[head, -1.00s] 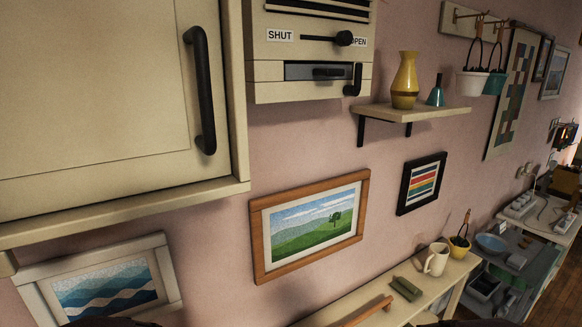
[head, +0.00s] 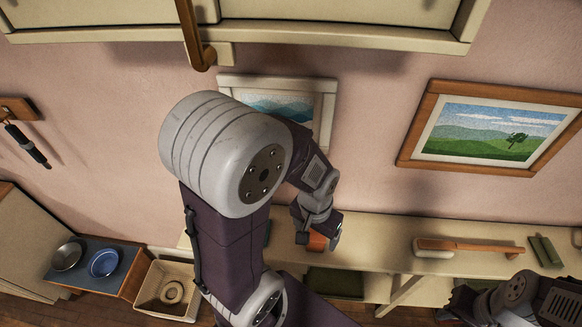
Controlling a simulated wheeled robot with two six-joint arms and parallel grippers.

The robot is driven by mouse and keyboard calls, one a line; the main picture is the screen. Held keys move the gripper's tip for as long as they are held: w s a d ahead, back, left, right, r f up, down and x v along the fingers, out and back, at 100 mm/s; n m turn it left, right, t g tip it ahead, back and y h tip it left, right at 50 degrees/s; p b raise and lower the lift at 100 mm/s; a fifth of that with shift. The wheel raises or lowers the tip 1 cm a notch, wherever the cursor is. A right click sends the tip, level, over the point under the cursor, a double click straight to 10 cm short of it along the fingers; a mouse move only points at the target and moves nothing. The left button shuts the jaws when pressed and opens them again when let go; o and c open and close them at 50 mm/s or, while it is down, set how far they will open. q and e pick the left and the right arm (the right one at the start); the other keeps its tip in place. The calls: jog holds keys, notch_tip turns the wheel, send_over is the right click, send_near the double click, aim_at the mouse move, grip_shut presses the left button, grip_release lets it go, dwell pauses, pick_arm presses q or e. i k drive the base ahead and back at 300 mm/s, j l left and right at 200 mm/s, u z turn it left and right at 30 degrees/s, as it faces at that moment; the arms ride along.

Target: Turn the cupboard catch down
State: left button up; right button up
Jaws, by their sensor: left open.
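The pale cupboard (head: 345,35) runs along the top of the head view. A brown wooden bar that looks like the catch (head: 193,35) stands at its lower left edge, its long axis close to upright and its lower end hooked. A small cream block is beside that lower end. My left gripper (head: 318,240) is open, well below and right of the catch, over the shelf, touching neither cupboard nor catch. An orange-brown thing shows between or behind its fingers; I cannot tell which. My right arm is at the lower right, its gripper (head: 465,302) dark and unclear.
A shelf (head: 390,230) below carries a wooden-handled brush (head: 465,246) and a green block (head: 546,250). Framed pictures hang on the pink wall. Bowls on a blue-topped stand (head: 128,283) and a cream bin (head: 150,300) are at the lower left.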

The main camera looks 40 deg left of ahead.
aim_at(202, 57)
jog(key=u, duration=2.05)
